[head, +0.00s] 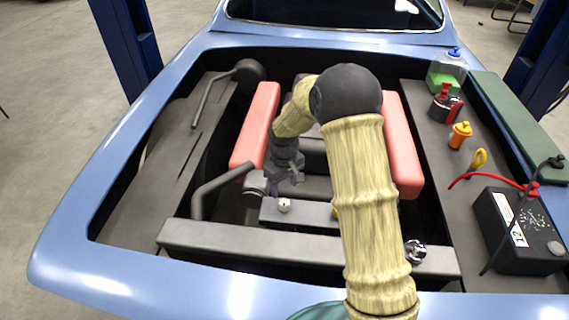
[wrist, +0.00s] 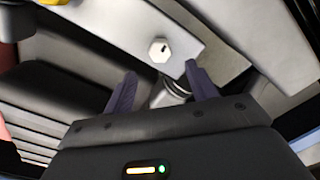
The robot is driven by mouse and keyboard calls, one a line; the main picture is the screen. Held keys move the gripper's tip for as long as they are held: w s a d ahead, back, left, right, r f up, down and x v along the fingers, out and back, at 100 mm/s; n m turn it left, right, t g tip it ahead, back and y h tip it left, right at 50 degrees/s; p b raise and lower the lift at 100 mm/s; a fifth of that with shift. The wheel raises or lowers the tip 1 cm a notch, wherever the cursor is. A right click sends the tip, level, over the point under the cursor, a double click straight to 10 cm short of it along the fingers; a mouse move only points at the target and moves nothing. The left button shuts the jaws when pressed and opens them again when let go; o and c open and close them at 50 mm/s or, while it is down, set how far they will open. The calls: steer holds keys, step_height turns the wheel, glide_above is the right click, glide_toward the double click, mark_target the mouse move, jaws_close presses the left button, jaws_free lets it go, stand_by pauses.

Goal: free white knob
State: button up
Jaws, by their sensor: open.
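The white knob (head: 284,205) sits on a dark grey block (head: 312,214) in the engine bay. In the wrist view the knob (wrist: 160,50) is a small white hexagonal piece with a dark mark, on a light grey bar (wrist: 115,25). My gripper (head: 286,186) is above and just behind the knob in the head view. Its two fingers are apart and empty. In the wrist view the knob lies just beyond the fingertips (wrist: 160,70), roughly centred between them. I see no contact. My arm hides part of the block's right side.
Red covers (head: 258,125) flank the middle of the bay. A grey crossbar (head: 260,240) runs in front, and a bent pipe (head: 212,189) stands left of my gripper. A battery (head: 520,230), an orange bottle (head: 460,134) and a green-filled reservoir (head: 446,74) stand at right.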

step_height(320, 180, up, 10)
steer(key=shift+b, duration=0.45)
steer(key=s+d+m+t, duration=0.1)
steer(key=s+d+m, duration=0.2)
steer(key=s, duration=0.7)
steer(key=s+d+m+t, duration=0.1)
steer(key=s+d+m, duration=0.3)
steer(key=s+d, duration=0.4)
steer(key=s, duration=0.3)
steer(key=shift+d+r+t, duration=0.2)
steer(key=shift+t, duration=0.1)
steer(key=shift+s, duration=0.1)
